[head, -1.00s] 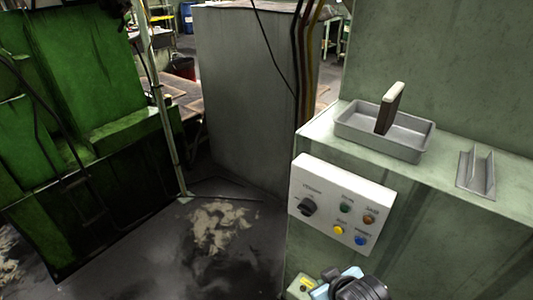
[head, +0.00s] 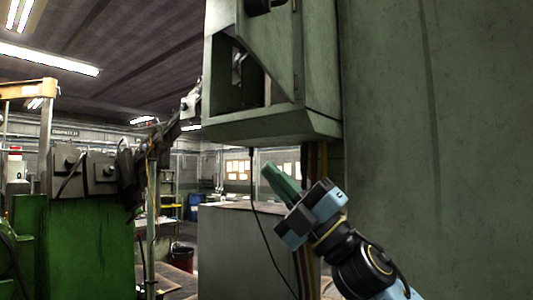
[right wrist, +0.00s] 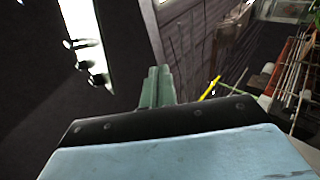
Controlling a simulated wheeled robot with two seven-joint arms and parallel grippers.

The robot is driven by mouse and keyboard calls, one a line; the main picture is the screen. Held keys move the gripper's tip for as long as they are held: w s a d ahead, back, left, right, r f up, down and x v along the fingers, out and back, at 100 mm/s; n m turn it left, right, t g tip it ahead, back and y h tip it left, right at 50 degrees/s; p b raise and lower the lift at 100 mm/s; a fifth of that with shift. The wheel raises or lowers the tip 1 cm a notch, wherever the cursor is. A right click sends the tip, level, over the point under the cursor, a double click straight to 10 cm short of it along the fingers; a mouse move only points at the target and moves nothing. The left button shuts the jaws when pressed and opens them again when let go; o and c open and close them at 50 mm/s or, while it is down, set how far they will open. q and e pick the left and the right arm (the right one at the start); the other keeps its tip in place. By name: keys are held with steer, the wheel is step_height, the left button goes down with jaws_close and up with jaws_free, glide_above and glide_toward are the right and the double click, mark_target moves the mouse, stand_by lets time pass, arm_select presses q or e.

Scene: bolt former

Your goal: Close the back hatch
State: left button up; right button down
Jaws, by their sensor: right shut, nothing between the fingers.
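The hatch (head: 270,42) is a grey-green panel on the front of a raised cabinet (head: 322,60) at the top centre of the head view. It stands ajar at a slant, with a dark opening (head: 245,85) showing beside and below it. My right gripper (head: 272,174) has green fingers and is shut and empty. It is below the cabinet, apart from the hatch. The right wrist view shows its shut fingers (right wrist: 157,87), with no hatch recognisable there. My left gripper is not in view.
A large plain green-grey wall (head: 435,120) fills the right side. Green machinery (head: 85,240) stands at the left. Open air lies left of my right gripper.

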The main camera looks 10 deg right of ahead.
steer(key=s+a+r+n+g+y, duration=0.25)
steer(key=s+r+n+g, duration=0.25)
steer(key=r+n+g, duration=0.5)
steer(key=n+t+h, duration=0.3)
steer(key=n+h, duration=0.4)
steer(key=h, duration=0.2)
glide_toward(244, 19)
steer(key=p+x, duration=0.3)
steer(key=x, duration=0.3)
steer(key=shift+w+a+p, duration=0.15)
steer(key=shift+a+p, duration=0.05)
steer(key=shift+p, duration=0.1)
steer(key=shift+w+a, duration=0.1)
steer(key=shift+a, duration=0.05)
